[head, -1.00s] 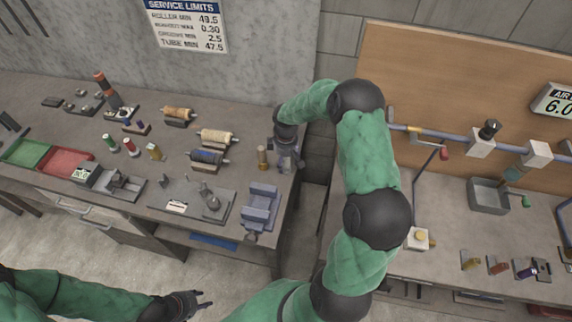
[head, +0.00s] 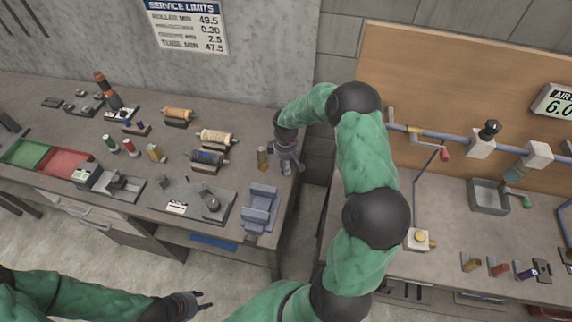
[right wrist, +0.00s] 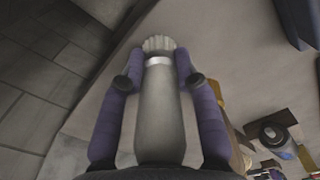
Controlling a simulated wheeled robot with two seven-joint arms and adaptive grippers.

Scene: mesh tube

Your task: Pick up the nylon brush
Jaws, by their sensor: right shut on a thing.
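The nylon brush (right wrist: 158,110) has a grey handle, a silver band and a pale bristle end. In the right wrist view it lies lengthwise between the two purple fingers of my right gripper (right wrist: 158,84), which is shut on its handle. The bristle end points away from the wrist. In the head view my right gripper (head: 289,166) is at the right end of the left bench, and the brush cannot be made out clearly there. My left gripper (head: 203,300) is low in front of the bench, with its fingers apart and nothing between them.
A brass-coloured cylinder (head: 262,158) stands just left of my right gripper. A blue-grey cradle (head: 260,208) sits at the bench's front right corner. Several rollers, including a dark one (head: 208,157), lie further left. A gap separates this bench from the right one.

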